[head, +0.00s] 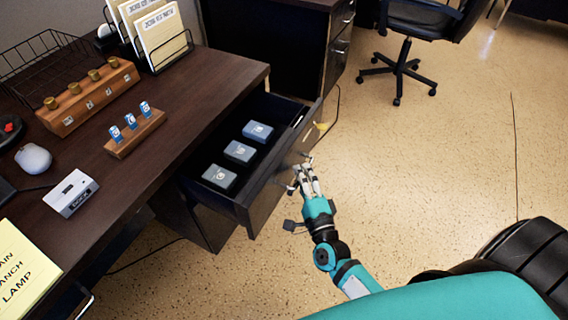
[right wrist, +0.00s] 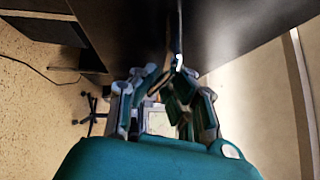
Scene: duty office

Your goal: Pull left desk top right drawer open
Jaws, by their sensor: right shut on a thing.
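The left desk's top right drawer (head: 262,180) stands pulled out from under the dark desk top (head: 150,165). Several grey-blue boxes are not there; three, one of them this box (head: 240,152), lie in a row inside. My right gripper (head: 304,170) is at the outer face of the drawer front, shut on its handle, which the fingers mostly hide. In the right wrist view the fingers (right wrist: 168,78) close in beside the dark drawer front (right wrist: 240,28), and a small bright piece of the handle (right wrist: 179,61) shows between them. My left gripper is not in view.
On the desk are a wooden stamp block (head: 88,97), a small rack with blue tags (head: 135,133), a folder holder (head: 160,40), a mouse (head: 33,158) and a white device (head: 70,192). An office chair (head: 403,65) stands beyond. Speckled floor (head: 440,150) to the right is clear.

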